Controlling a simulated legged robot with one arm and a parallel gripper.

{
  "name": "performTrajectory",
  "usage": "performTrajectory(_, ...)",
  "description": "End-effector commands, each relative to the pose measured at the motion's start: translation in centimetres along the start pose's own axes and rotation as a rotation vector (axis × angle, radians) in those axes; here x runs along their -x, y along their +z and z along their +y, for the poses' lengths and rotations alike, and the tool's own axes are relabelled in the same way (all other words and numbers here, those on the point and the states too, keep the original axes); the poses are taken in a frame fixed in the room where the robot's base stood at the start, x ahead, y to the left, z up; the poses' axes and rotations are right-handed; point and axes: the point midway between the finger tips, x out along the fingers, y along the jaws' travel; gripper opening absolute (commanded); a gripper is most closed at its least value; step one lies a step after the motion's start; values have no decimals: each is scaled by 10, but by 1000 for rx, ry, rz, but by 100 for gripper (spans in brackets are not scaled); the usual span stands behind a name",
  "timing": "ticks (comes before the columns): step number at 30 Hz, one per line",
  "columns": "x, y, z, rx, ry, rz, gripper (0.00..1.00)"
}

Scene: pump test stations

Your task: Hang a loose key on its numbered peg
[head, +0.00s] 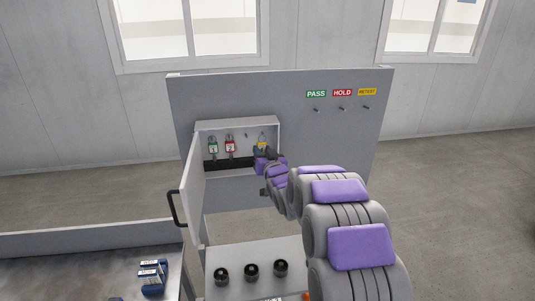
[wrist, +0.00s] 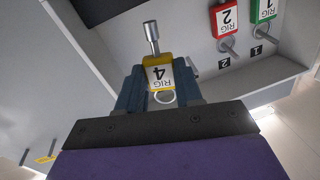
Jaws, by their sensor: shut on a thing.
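My gripper (wrist: 158,88) is shut on the yellow RIG 4 key tag (wrist: 158,72), inside the open key cabinet (head: 237,124). In the wrist view the tag reads upside down and its ring (wrist: 162,97) shows between the fingers. A bare metal peg (wrist: 151,36) shows right beyond the tag's edge; I cannot tell whether they touch. The ring is not seen around that peg. In the head view the yellow tag (head: 262,141) is at the cabinet's right side, partly hidden by my gripper (head: 264,153). A green RIG 1 tag (head: 213,145) and red RIG 2 tag (head: 229,143) hang at left.
An empty peg (head: 246,135) stands between the red and yellow tags. The cabinet door (head: 194,195) is swung open to the left. PASS (head: 316,94), HOLD (head: 342,93) and RETEST (head: 367,92) labels sit above bare pegs. Black knobs (head: 252,271) stand on the lower panel.

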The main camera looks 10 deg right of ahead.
Motion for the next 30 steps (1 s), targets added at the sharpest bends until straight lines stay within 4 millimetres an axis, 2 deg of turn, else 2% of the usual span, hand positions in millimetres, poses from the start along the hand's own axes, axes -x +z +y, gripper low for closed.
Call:
performTrajectory(7,-12,0,10,-7,1,0,6)
performTrajectory(8,-13,0,12,-8,1,1,2)
performTrajectory(11,-20,0,15,-9,2,1,1)
performTrajectory(23,-40,4,10,-3,1,-1,1)
performTrajectory(30,-47,8,14,-4,1,0,1)
